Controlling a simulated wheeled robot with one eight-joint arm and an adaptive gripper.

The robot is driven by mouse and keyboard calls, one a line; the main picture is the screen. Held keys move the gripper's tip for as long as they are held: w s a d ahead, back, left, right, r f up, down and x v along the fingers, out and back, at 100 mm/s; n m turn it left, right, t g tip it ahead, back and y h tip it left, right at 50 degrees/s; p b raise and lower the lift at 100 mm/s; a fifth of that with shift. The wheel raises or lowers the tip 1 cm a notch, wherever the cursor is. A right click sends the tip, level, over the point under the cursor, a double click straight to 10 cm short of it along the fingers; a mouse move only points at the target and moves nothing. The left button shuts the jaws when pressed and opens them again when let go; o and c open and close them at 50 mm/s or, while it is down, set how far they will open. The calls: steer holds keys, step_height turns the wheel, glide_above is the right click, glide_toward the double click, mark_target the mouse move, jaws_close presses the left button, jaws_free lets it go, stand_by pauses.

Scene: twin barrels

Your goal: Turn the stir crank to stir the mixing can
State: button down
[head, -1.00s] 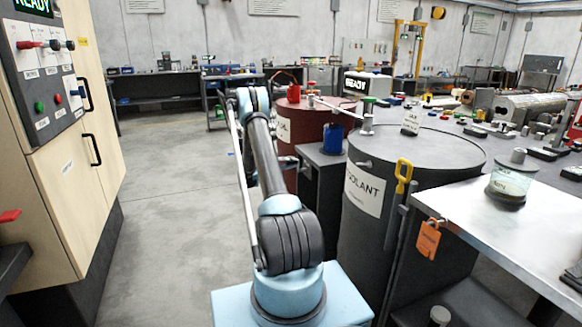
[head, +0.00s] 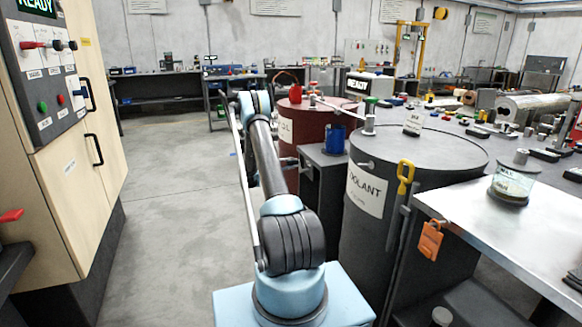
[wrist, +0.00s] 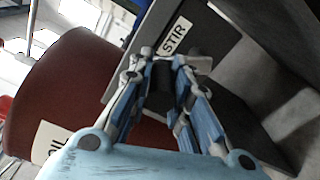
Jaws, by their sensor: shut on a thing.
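In the wrist view my gripper (wrist: 165,92) is closed around a small dark piece, the stir crank's handle (wrist: 160,80), in front of a dark panel with a white STIR label (wrist: 176,35). A short grey part (wrist: 200,63) shows just right of the fingertips. The fingers hide most of the crank. In the head view the blue mixing can (head: 334,138) stands upright on a dark stand (head: 322,190) between the two barrels. My arm hides most of the gripper and the crank there. The can's inside is not visible.
The red oil barrel (head: 300,122) stands behind the stand and also fills the left of the wrist view. The grey coolant barrel (head: 425,150) and a metal bench (head: 490,225) are on the right. A wooden cabinet (head: 75,160) is left, with clear floor (head: 180,220) between.

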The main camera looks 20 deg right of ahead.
steer(key=c, duration=1.4)
jaws_free()
steer(key=shift+c, duration=0.2)
steer(key=a, duration=1.2)
steer(key=shift+s, duration=0.15)
steer(key=shift+f, duration=0.1)
